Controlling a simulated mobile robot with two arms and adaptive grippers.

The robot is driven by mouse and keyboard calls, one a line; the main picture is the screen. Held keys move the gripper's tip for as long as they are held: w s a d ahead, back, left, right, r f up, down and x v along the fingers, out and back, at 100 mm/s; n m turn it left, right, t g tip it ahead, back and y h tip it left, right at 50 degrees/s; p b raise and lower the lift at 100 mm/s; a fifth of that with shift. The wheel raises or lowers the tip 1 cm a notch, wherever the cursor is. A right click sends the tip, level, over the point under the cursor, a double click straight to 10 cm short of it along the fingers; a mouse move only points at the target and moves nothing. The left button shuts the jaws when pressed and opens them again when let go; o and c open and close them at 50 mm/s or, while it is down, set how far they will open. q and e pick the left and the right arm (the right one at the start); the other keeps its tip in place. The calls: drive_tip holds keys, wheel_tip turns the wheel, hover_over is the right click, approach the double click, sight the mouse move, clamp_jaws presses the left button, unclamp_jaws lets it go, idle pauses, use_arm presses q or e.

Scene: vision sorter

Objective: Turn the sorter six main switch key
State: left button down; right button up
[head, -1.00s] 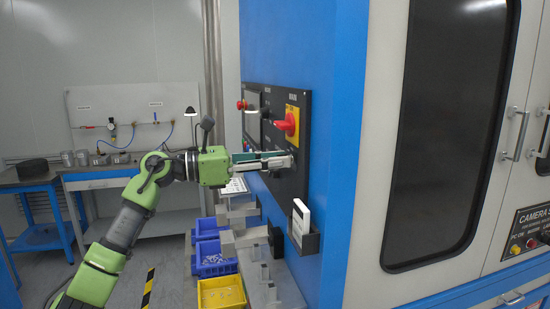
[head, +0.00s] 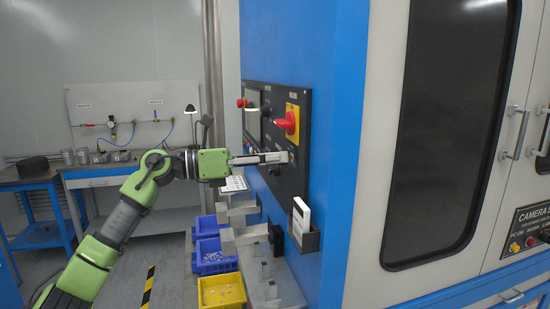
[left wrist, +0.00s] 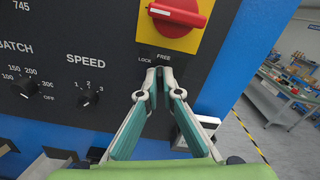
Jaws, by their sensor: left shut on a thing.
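The key switch sits on the dark control panel (left wrist: 113,60), below the red main switch knob (left wrist: 178,12) on its yellow plate (left wrist: 195,38), between the LOCK and FREE labels (left wrist: 154,57). My left gripper (left wrist: 159,72) is shut on the key there. The fingertips hide nearly all of the key, so its angle cannot be told. In the head view my left gripper (head: 288,157) reaches in from the left, fingertips at the panel, below the red knob (head: 287,123). My right gripper is not in view.
SPEED (left wrist: 88,97) and BATCH (left wrist: 24,89) knobs sit on the panel to the left in the wrist view. A holder with a white card (head: 301,218) juts from the blue cabinet below. Blue bins (head: 212,255) and a yellow bin (head: 221,291) stand lower down.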

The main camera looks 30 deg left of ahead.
use_arm(q)
drive_tip(key=shift+w+a+n+p, duration=0.1)
drive_tip(key=shift+n+p, duration=2.8)
drive_tip(key=shift+n, duration=4.4)
drive_tip(key=shift+f, duration=0.1)
drive_tip(key=c, duration=2.2)
unclamp_jaws()
drive_tip(key=shift+c, duration=0.2)
